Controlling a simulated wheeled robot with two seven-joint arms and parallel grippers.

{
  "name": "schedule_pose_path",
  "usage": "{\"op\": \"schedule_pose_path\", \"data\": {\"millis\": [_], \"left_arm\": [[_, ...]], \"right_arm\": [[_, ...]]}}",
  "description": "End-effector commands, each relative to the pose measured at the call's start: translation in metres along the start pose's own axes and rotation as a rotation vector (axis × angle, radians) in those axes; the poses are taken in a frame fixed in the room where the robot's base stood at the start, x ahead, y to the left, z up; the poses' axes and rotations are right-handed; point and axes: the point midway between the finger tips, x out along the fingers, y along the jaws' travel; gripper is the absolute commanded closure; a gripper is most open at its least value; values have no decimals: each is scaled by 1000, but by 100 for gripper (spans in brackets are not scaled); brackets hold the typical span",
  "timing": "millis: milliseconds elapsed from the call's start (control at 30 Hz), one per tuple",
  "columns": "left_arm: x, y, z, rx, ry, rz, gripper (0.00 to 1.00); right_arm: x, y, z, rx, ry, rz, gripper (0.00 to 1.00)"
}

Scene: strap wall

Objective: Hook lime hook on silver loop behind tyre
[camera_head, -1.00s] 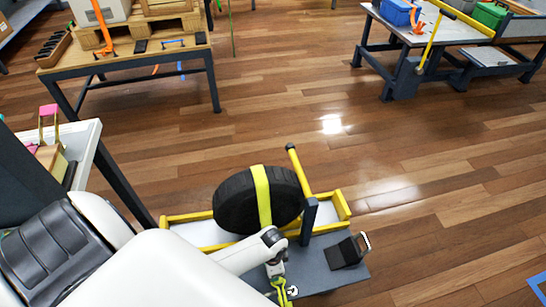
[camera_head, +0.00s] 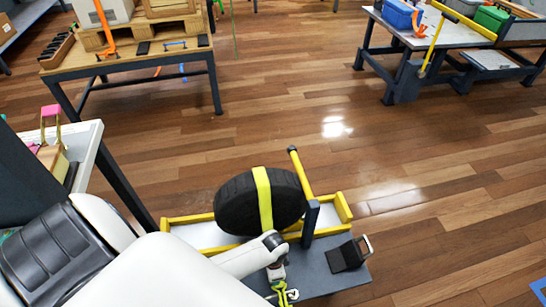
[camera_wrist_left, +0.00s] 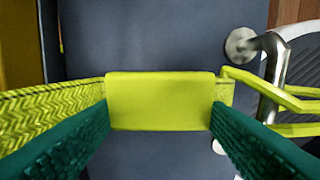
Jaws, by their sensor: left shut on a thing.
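The black tyre (camera_head: 240,208) stands upright in a yellow-edged tray, with a lime strap (camera_head: 264,195) over it. My left gripper (camera_head: 277,277) is on the near side of the tyre, low over the grey plate. In the left wrist view its green finger pads (camera_wrist_left: 160,125) are shut on the lime hook's flat body (camera_wrist_left: 160,100). The hook's bent prongs (camera_wrist_left: 290,98) reach right, across the silver loop (camera_wrist_left: 270,85). I cannot tell whether they pass through the loop or only overlap it. Webbing (camera_wrist_left: 45,110) runs left from the hook. My right gripper is not in view.
A dark ratchet with a metal handle (camera_head: 348,253) lies on the grey plate (camera_head: 325,275) to the right. A yellow bar (camera_head: 300,170) rises beside the tyre. Workbenches (camera_head: 130,60) stand farther back, with open wooden floor between them.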

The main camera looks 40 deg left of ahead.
Motion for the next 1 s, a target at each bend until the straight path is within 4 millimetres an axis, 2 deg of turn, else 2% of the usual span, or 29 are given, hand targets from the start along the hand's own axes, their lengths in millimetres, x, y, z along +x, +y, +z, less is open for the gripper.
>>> {"op": "schedule_pose_path", "data": {"millis": [700, 1000], "left_arm": [[5, 27, 0, -1, -1, 1, 65], [6, 28, 0, -1, 0, 0, 65]], "right_arm": [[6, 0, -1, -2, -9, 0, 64], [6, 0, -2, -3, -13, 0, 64]]}}
